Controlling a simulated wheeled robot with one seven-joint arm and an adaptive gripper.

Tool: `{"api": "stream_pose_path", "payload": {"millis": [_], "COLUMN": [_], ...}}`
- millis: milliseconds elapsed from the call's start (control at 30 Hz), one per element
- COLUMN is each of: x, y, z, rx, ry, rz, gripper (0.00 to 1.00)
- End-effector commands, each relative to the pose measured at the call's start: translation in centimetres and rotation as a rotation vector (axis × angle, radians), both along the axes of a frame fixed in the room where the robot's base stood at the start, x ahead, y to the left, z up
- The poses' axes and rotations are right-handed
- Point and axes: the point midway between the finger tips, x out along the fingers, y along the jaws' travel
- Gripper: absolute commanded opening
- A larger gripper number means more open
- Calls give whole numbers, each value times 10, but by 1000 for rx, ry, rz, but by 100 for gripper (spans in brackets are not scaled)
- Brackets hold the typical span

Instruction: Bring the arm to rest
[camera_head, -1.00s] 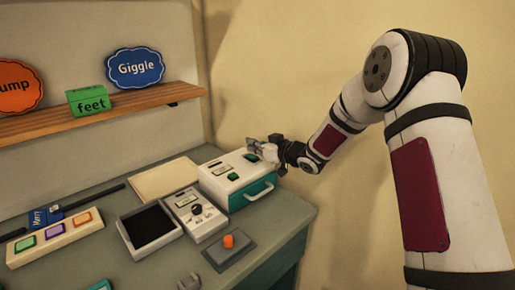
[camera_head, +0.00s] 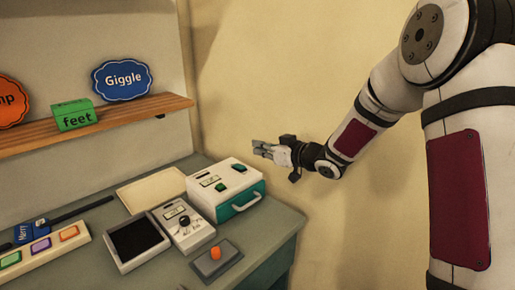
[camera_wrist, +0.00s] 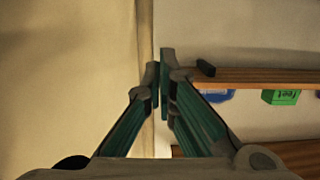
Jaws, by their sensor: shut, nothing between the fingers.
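My gripper (camera_head: 264,148) is shut and empty. In the head view it is in the air in front of the bare wall, above and to the right of the white and teal box (camera_head: 226,189), apart from it. In the wrist view the two fingers of my gripper (camera_wrist: 160,75) point up the picture with their tips together. No object is between them.
The desk (camera_head: 165,262) holds a grey device with a knob (camera_head: 184,228), a black-filled tray (camera_head: 137,242), an orange button on a plate (camera_head: 216,258) and a row of coloured buttons (camera_head: 40,252). A wooden shelf (camera_head: 140,112) bears a green block (camera_head: 74,115) and signs. Air by the right wall is free.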

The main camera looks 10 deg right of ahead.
Motion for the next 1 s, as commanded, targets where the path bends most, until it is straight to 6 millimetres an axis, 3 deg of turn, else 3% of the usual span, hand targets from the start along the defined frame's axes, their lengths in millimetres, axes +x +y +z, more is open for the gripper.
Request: {"api": "stream_pose_path", "payload": {"millis": [267, 567, 767, 1000], "x": [0, -16, -44, -96], "y": [-1, -27, -54, -83], "z": [2, 34, 58, 82], "rx": [-9, -167, -275, -362], "ry": [1, 52, 119, 227], "rz": [-9, -172, -317, -472], "gripper": [0, 0, 0, 0]}}
